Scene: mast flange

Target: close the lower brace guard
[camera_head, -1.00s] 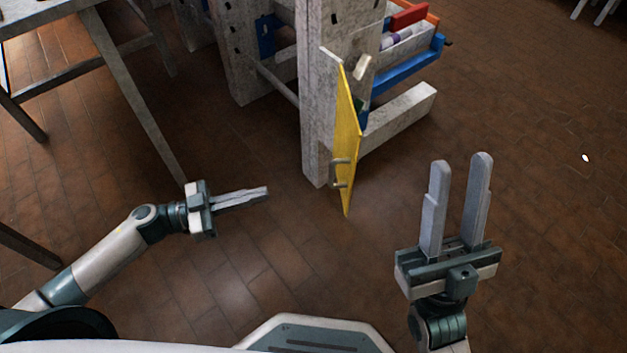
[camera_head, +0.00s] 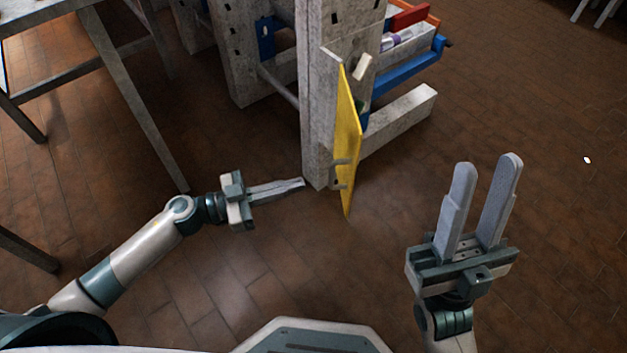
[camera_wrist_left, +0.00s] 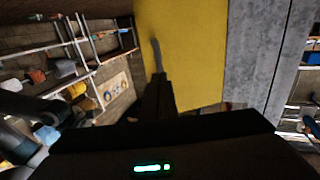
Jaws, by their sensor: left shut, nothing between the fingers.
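The yellow brace guard (camera_head: 347,140) stands swung out from the grey post (camera_head: 317,110) in the head view, seen nearly edge-on. A handle (camera_head: 341,162) sticks out low on its left side. My left gripper (camera_head: 303,183) is shut and empty, pointing right at the foot of the post, left of the guard's lower part. The guard's yellow face (camera_wrist_left: 190,50) fills the upper middle of the left wrist view, with the dark fingers (camera_wrist_left: 158,85) in front of it. I cannot tell whether they touch it. My right gripper (camera_head: 487,205) is open and empty, right of the guard.
A grey beam (camera_head: 400,117) runs along the floor behind the guard. A blue rack (camera_head: 408,72) with a red item is above it. A metal-legged table (camera_head: 135,95) stands at the left. The tiled floor in front is clear.

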